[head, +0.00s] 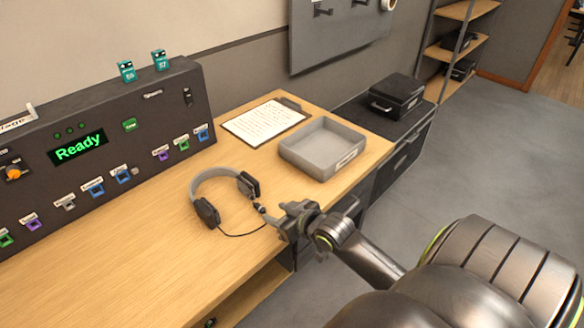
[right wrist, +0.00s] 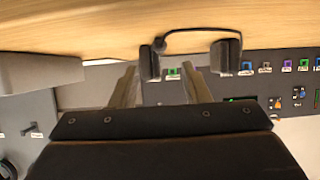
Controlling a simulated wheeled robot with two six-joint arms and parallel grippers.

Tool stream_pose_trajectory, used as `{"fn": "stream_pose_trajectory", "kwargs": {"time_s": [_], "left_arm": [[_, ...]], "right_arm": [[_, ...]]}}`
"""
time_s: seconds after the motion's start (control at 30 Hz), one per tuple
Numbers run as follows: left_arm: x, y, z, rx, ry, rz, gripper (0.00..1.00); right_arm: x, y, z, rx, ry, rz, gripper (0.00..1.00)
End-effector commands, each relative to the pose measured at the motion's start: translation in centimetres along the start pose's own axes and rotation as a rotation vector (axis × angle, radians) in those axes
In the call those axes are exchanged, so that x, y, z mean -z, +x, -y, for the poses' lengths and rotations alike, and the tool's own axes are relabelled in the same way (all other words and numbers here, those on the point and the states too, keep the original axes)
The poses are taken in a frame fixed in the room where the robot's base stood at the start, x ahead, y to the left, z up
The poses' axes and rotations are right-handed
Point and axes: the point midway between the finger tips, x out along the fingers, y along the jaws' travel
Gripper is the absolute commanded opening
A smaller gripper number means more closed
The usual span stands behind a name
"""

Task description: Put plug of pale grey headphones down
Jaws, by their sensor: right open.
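The headphones (head: 193,185) lie on the wooden desk in the head view, with a pale grey band and dark ear cups. The ear cups (right wrist: 226,55) also show in the right wrist view. A thin dark cable runs from the headphones across the desk towards my right gripper. A small dark piece that looks like the plug (head: 260,208) is just left of the fingertips. My right gripper (head: 279,213) is open at the desk's front edge. Its two fingers are spread apart in the right wrist view (right wrist: 160,82), with nothing seen clamped between them. My left gripper is out of view.
A grey tray (head: 318,160) stands at the desk's right end, with a clipboard (head: 265,122) behind it. The dark control panel (head: 110,130) with a green "Ready" display and coloured faders lines the back. The front left desk surface is clear.

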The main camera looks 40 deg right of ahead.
Motion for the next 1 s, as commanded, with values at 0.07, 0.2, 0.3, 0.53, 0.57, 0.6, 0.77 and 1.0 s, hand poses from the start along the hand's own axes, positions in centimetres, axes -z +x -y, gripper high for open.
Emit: {"fn": "stream_pose_trajectory", "kwargs": {"time_s": [0.07, 0.2, 0.3, 0.53, 0.57, 0.6, 0.77, 1.0], "left_arm": [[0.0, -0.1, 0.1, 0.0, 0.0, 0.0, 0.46], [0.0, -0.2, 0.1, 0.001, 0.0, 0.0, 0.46], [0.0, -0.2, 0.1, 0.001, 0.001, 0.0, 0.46], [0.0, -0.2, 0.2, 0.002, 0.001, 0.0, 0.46], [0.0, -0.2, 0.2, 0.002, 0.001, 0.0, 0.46], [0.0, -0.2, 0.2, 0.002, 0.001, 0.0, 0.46], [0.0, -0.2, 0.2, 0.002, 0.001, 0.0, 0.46], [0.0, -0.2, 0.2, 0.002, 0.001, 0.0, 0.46]], "right_arm": [[-0.1, -1.7, -0.1, -0.001, -0.004, 0.001, 0.42], [0.0, -4.1, -0.1, 0.0, -0.003, 0.002, 0.42], [0.0, -5.2, 0.0, 0.0, -0.002, 0.001, 0.42], [0.0, -6.1, 0.0, 0.0, 0.0, -0.001, 0.42], [0.0, -6.1, 0.0, 0.0, 0.0, -0.001, 0.42], [0.0, -6.1, 0.0, 0.001, 0.0, -0.001, 0.42], [0.0, -6.1, 0.0, 0.001, 0.0, -0.001, 0.42], [0.0, -6.0, 0.0, 0.001, 0.0, 0.0, 0.42]]}}
